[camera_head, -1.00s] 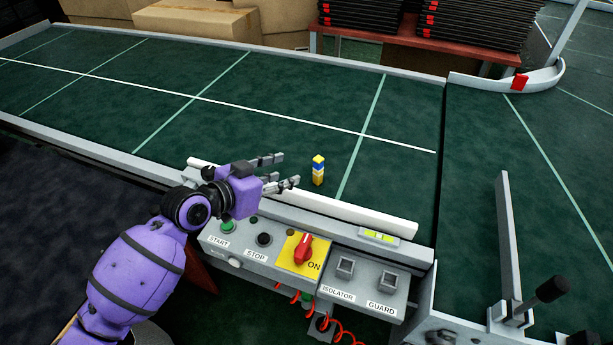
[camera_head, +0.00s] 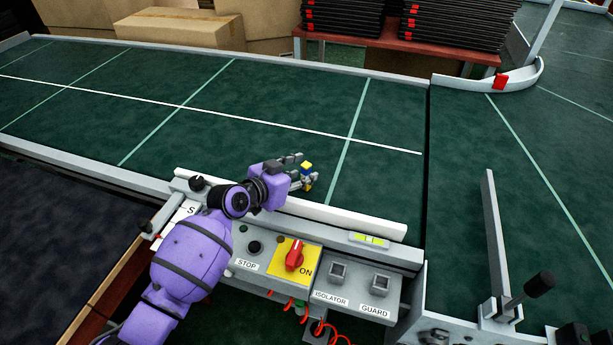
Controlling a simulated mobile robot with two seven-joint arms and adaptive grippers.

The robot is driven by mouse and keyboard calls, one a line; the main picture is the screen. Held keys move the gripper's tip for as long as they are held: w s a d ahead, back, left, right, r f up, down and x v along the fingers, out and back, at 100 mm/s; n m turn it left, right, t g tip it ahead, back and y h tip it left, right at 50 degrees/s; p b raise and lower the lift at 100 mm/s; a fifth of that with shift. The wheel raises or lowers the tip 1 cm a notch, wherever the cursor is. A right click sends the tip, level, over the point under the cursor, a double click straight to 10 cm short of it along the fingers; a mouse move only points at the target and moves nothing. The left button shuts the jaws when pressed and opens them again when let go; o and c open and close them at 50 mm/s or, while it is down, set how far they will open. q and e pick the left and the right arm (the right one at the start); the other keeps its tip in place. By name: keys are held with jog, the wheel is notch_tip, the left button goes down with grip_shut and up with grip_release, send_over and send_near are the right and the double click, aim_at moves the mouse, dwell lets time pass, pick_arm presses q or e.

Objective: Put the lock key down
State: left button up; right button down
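My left gripper (camera_head: 300,170) reaches in over the near edge of the conveyor. Its two fingers are spread apart. I see no thing that I can clearly name as a lock key. The control box below has sockets marked ISOLATOR (camera_head: 338,272) and GUARD (camera_head: 381,283). My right gripper is not in view.
A red switch (camera_head: 294,255) on a yellow plate points at ON. A low white rail (camera_head: 345,219) runs along the green conveyor's (camera_head: 230,110) near edge. A black-knobbed lever (camera_head: 540,285) stands at the right. The belt beyond the gripper is clear.

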pick_arm(q)
jog(key=shift+c, duration=0.5)
grip_shut()
jog(key=shift+r, duration=0.15)
